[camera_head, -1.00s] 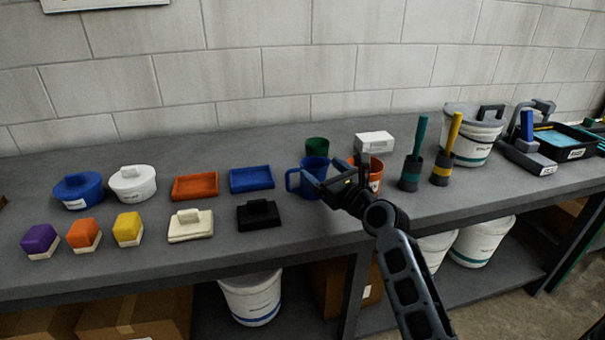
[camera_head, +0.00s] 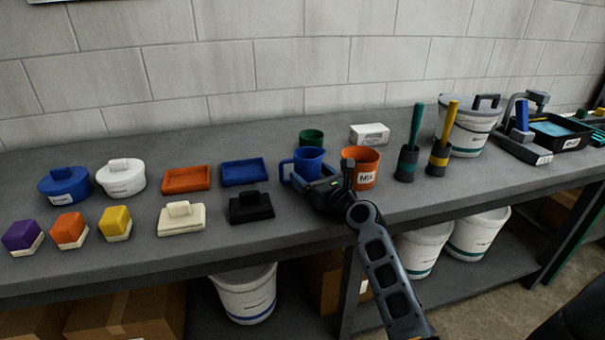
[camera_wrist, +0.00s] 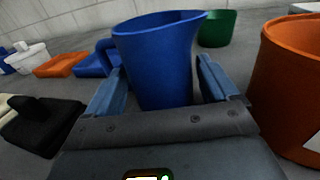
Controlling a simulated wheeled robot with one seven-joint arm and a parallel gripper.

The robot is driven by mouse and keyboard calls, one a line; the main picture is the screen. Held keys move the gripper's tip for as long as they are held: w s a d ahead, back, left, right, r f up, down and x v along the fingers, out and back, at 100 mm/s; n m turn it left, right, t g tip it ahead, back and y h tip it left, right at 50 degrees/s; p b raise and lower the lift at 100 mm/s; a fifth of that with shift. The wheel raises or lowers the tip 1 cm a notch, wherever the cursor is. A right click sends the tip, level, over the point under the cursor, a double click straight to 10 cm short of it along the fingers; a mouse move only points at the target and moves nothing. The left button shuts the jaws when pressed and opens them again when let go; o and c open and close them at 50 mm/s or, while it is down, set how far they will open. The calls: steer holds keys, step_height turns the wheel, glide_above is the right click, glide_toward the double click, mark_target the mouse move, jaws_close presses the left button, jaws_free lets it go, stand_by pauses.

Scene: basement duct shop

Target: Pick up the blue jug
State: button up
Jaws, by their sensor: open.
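The blue jug (camera_head: 309,162) stands upright on the grey bench, its handle on the left in the head view. In the wrist view the jug (camera_wrist: 157,60) rises just ahead, with its lower part between or just beyond the fingers. My gripper (camera_head: 314,184) is low over the bench at the jug's near side. In the wrist view its two blue fingers (camera_wrist: 160,88) are spread, one on each side of the jug. A gap shows on the right; I cannot tell whether the left finger touches. The jug's base is hidden by my gripper.
An orange labelled container (camera_head: 364,168) stands close to the right of the jug. A green cup (camera_head: 312,138) is behind it. A blue tray (camera_head: 244,172) and a black block-handled item (camera_head: 250,207) lie to the left. Brushes in holders (camera_head: 407,160) stand farther right.

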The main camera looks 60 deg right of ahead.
steer(key=x, duration=0.4)
steer(key=shift+c, duration=0.3)
steer(key=c, duration=0.8)
